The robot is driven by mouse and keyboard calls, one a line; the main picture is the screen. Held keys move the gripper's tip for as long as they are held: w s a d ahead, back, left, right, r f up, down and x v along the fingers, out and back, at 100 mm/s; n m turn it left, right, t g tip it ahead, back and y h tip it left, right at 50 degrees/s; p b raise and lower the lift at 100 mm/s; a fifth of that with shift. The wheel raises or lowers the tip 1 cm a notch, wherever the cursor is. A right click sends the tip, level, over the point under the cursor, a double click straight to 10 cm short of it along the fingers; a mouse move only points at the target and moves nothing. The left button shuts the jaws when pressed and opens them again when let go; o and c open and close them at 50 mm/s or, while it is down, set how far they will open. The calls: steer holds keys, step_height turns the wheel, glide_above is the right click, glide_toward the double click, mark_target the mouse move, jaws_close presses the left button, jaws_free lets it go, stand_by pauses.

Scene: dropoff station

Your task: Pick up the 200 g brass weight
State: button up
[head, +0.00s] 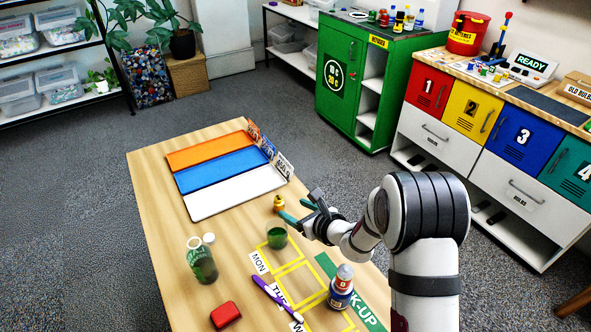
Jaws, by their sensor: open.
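A small brass weight (279,204) stands on the wooden table (160,220), right of the white tray's near end. My gripper (297,211) is open and empty just right of the weight, its teal-tipped fingers pointing toward it. The fingers look apart from the weight; the exact gap and height cannot be told from this one view. Any mark on the weight is too small to read.
Orange, blue and white trays (235,195) with upright labels lie behind. A green cup (277,238) stands just in front of the weight. The left table side is clear.

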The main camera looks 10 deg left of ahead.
mark_target(280, 200)
steer(key=w+f, duration=0.1)
steer(key=w+a+f+m, duration=0.1)
steer(key=f, duration=0.1)
steer(key=shift+h, duration=0.3)
steer(key=x, duration=0.9)
steer(key=shift+w, duration=0.6)
steer(key=shift+r, duration=0.1)
jaws_close()
